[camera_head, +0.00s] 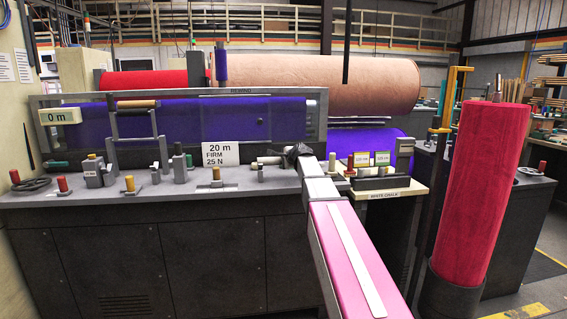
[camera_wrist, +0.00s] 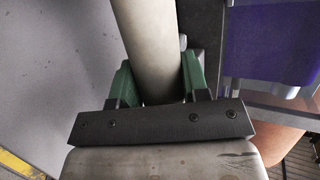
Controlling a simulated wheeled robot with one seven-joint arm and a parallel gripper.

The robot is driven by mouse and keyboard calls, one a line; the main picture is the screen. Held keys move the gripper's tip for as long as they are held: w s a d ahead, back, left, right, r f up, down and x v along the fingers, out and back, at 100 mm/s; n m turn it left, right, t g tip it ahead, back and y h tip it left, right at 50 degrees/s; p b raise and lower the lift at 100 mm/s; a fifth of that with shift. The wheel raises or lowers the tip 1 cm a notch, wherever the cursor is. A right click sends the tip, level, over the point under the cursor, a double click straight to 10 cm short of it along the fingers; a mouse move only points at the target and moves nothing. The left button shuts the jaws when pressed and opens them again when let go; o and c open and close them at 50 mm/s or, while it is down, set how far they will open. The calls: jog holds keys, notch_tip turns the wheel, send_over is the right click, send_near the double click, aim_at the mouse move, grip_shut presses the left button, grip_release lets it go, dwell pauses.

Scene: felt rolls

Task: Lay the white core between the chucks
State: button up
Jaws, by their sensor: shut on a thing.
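A pale white core (camera_wrist: 148,40) lies between the green fingers of my gripper (camera_wrist: 157,74) in the wrist view. The fingers are shut on it, and it runs away towards the top edge. In the head view my gripper (camera_head: 297,154) is a small dark shape over the right part of the grey bench, and a pale tube end (camera_head: 268,160) shows just left of it. Grey blocks stand on the bench, one at the left (camera_head: 93,171) and one near the middle (camera_head: 178,164). I cannot tell for certain that these are the chucks.
A "20 m FIRM 25 N" sign (camera_head: 221,154) stands on the grey bench (camera_head: 130,203). Purple felt (camera_head: 225,118) hangs behind it. Knobs and a handwheel line the front edge. A side table (camera_head: 396,192) holds small labelled items. A tall red roll (camera_head: 482,190) stands at right.

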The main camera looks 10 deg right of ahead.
jog(key=shift+r, duration=1.9)
dwell(0.9)
jog(key=shift+r, duration=1.55)
dwell(0.4)
